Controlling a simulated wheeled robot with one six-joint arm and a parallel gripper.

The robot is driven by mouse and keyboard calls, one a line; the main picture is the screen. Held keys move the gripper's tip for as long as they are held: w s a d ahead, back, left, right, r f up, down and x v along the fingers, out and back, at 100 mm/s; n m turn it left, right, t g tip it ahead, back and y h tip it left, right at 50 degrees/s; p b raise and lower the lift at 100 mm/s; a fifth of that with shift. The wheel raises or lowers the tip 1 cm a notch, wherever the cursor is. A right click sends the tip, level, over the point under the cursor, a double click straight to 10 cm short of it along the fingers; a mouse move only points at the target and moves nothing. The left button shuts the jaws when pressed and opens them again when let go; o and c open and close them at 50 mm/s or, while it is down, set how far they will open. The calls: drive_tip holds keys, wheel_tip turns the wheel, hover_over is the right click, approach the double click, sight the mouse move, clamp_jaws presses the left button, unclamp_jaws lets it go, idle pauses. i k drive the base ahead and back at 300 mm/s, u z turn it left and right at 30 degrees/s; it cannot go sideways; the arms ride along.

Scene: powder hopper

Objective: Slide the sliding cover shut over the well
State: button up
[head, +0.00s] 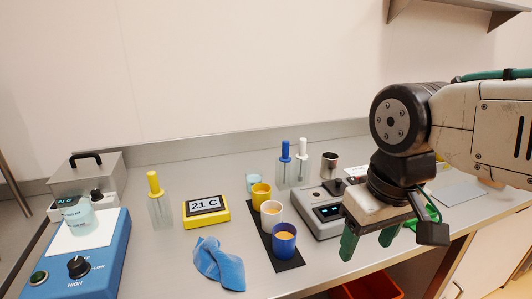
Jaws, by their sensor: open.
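My gripper (368,242) hangs at the right over the bench's front, with its green fingers apart and nothing seen between them. A grey instrument (306,206) with a small display stands just left of and behind it. A dark knob rises from its top, and my gripper hides its right part. At the far left back is a steel box (88,172) with a black handle on top. I cannot tell for certain which of these carries the sliding cover and the well, or how far any cover is open.
Cups stand on a black mat (288,264) left of the gripper. A blue cloth (218,264), a yellow temperature display (205,210) and a blue hotplate (92,262) lie farther left. Bottles and a steel beaker (329,164) stand behind. An orange bin (374,286) is below the front edge.

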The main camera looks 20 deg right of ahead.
sight(337, 187)
drive_tip(key=z, duration=0.5)
drive_tip(key=k, duration=0.35)
drive_tip(key=z, duration=0.4)
drive_tip(key=i, duration=1)
drive_tip(key=u, duration=0.5)
